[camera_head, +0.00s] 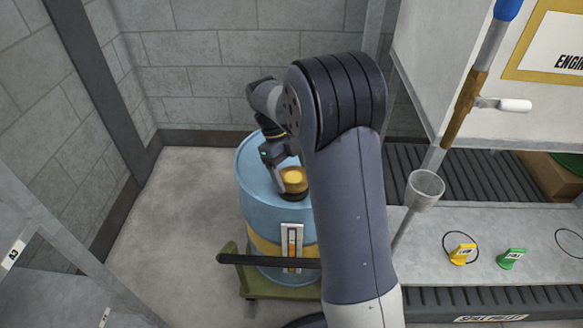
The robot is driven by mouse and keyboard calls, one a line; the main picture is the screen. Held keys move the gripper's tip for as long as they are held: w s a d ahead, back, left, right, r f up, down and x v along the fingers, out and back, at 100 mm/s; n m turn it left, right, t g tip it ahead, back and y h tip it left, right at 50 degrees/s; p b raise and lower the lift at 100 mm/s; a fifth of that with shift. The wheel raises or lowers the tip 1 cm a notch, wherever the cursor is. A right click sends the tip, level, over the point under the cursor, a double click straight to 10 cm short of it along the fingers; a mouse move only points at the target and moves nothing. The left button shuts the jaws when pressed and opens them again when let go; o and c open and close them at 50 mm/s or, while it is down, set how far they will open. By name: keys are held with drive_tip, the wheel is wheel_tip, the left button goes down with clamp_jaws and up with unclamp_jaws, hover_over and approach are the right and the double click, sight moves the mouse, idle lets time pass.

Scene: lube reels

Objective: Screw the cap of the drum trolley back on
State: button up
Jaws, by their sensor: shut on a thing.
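The drum (256,208) is blue with a yellow band and stands upright on the green trolley (242,284). A round cap (293,176), yellow on top, shows at the drum's top, near its front right. My gripper (285,168) reaches down from the back left and is shut on the cap. Dark parts lie around and below the cap, and I cannot tell whether it sits on the opening or just above it. My arm hides the right side of the drum.
The trolley's dark handle bar (270,261) crosses in front of the drum, by a level gauge (292,247). At right, a grey bench (428,262) holds a yellow tag (462,254) and a green tag (512,258). A funnel (424,188) hangs above. Floor left is clear.

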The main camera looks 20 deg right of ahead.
drive_tip(key=o, duration=1.1)
